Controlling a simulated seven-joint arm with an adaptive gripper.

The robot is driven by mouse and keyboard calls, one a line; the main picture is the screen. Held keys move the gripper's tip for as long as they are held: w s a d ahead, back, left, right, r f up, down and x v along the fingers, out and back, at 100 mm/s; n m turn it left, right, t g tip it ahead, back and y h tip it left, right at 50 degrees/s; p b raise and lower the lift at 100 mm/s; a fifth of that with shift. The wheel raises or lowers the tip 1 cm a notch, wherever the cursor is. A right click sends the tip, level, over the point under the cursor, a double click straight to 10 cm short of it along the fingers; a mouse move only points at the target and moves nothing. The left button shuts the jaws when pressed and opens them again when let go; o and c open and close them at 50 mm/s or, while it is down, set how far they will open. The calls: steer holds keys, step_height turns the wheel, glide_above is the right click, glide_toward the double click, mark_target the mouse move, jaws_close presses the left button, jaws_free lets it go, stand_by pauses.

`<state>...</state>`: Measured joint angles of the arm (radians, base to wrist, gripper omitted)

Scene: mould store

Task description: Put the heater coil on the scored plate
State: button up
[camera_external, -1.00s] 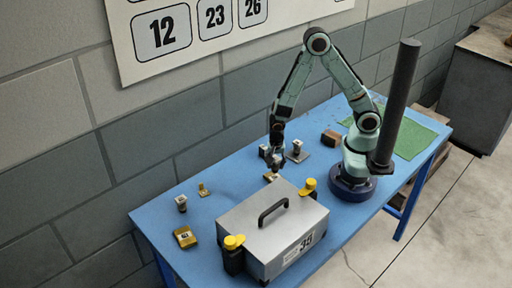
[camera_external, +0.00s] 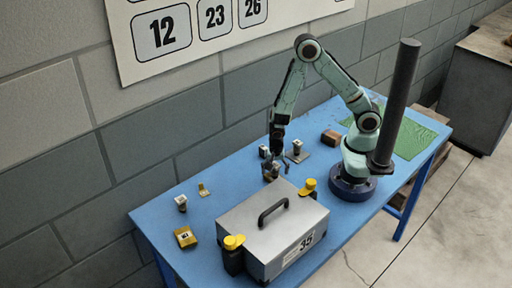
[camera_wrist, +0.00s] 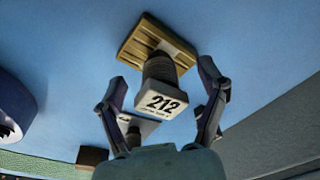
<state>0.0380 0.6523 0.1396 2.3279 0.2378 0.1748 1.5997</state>
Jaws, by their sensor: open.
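The heater coil, a dark ribbed cylinder (camera_wrist: 158,68) with a pale top block marked 212, appears in the wrist view to stand on the scored plate. This plate (camera_wrist: 133,46) is tan, square and grooved, and lies on the blue table. My gripper (camera_wrist: 160,82) is open, one finger on each side of the coil, with gaps visible to the fingers. In the external view my gripper (camera_external: 284,166) is small and partly covers the coil and plate behind the grey case.
A grey case (camera_external: 285,225) with handle and yellow knobs stands in front. A white-topped piece on a grey plate (camera_external: 301,156) and a brown block (camera_external: 331,137) are close by to the right. Small parts and a yellow block (camera_external: 185,237) lie left. A green mat (camera_external: 412,140) lies right.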

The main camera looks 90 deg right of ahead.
mark_target(275, 168)
steer(key=r, duration=0.4)
steer(key=a+r, duration=0.1)
steer(key=r, duration=0.7)
steer(key=shift+a, duration=0.4)
steer(key=s+r+n+y, duration=0.1)
steer(key=s+r+n, duration=0.4)
steer(key=s+n, duration=0.2)
steer(key=s+a+r+n+y, duration=0.1)
steer(key=s+r+n, duration=0.4)
steer(key=n, duration=0.7)
steer(key=s, duration=0.2)
steer(key=shift+s+a+y, duration=0.3)
steer(key=shift+r, duration=0.1)
